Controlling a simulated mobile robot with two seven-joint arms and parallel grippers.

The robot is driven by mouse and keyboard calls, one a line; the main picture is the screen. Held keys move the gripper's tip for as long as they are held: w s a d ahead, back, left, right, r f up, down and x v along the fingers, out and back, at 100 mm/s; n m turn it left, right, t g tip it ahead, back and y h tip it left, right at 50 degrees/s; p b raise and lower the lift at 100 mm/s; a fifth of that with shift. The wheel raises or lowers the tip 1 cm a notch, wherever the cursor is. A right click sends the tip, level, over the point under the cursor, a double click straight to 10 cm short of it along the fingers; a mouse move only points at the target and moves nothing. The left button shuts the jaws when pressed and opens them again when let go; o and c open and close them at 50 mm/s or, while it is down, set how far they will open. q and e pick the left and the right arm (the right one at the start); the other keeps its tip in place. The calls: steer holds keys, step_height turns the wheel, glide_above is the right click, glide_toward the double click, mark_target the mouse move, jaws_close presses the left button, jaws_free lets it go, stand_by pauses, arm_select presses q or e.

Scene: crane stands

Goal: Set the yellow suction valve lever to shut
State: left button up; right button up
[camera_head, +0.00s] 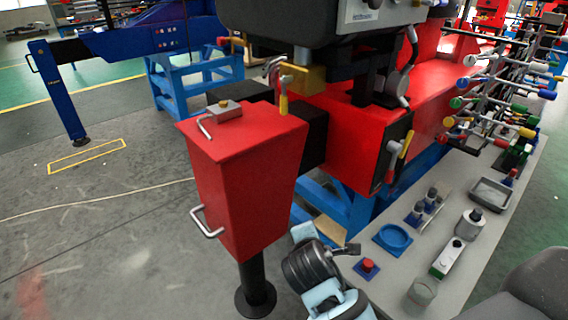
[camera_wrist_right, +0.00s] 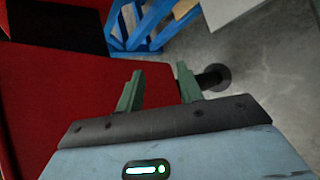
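A yellow lever (camera_head: 283,96) hangs downward from a brass valve block (camera_head: 303,79) above the red tapered box. A second yellow handle (camera_head: 406,144) stands tilted on the dark end panel of the red beam. I cannot tell from the frames which is the suction valve's. In the head view my right arm reaches in at the bottom centre, low and in front of both levers. In the right wrist view my right gripper (camera_wrist_right: 159,88) is open and empty, its two green-grey fingers apart near a red surface. My left gripper is not in view.
The red tapered box (camera_head: 240,190) stands on a black post with a round foot (camera_head: 256,300). A grey bench (camera_head: 470,270) on the right holds a blue dish (camera_head: 393,238), a red button (camera_head: 367,266) and bottles. Several coloured levers (camera_head: 490,100) stand behind.

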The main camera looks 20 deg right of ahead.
steer(key=w+a+r+n+t+h, duration=0.25)
steer(key=w+r+n, duration=0.6)
steer(key=r, duration=0.65)
steer(key=n+t+h, duration=0.3)
glide_toward(283, 105)
steer(key=x, duration=0.3)
steer(key=shift+b+x, duration=0.3)
steer(key=shift+x, duration=3.7)
steer(key=shift+c, duration=0.5)
jaws_close()
